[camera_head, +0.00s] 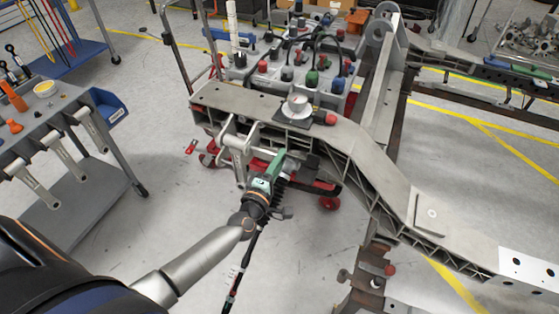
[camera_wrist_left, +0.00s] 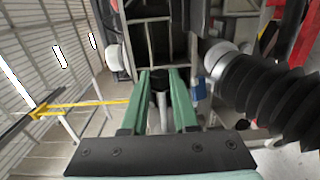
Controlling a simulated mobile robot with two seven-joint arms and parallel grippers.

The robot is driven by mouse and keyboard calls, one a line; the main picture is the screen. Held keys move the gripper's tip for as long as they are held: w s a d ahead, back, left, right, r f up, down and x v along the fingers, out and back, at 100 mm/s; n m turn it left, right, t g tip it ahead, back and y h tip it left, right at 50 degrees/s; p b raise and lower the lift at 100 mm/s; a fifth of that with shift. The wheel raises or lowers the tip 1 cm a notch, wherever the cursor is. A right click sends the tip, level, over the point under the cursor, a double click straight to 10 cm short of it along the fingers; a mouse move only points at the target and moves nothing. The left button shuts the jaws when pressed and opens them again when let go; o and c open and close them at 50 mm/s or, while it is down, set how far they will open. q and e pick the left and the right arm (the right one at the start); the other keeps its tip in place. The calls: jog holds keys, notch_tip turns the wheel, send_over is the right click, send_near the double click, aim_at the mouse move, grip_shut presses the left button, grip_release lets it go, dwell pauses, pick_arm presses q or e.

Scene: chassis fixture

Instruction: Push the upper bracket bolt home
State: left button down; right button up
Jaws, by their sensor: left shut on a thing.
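My left gripper (camera_head: 280,158) is green and black and sits under the edge of the long grey chassis beam (camera_head: 375,165) in the head view. A light grey bracket (camera_head: 236,140) on the beam's side is just left of it. In the left wrist view my left gripper (camera_wrist_left: 160,82) has its two green fingers pointing ahead, shut on a grey metal bolt (camera_wrist_left: 160,108). The bolt's far end and its hole cannot be made out. A ribbed frame wall (camera_wrist_left: 155,40) lies just beyond the fingertips. My right gripper is not in view.
A black ribbed bellows (camera_wrist_left: 265,90) stands close on the right in the left wrist view. A grey cart (camera_head: 70,120) with hanging brackets is at left. A fixture with coloured knobs (camera_head: 300,70) stands behind the beam. The floor left of the gripper is clear.

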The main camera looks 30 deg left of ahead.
pick_arm(q)
jog(key=a+b, duration=0.1)
jog(key=a, duration=0.3)
jog(key=shift+s+a+f, duration=0.1)
jog(key=shift+s+a, duration=0.05)
jog(key=c, duration=0.9)
grip_release()
jog(key=shift+c, duration=0.2)
jog(key=s, duration=1.2)
jog(key=shift+s+d, duration=0.25)
jog(key=shift+d, duration=0.15)
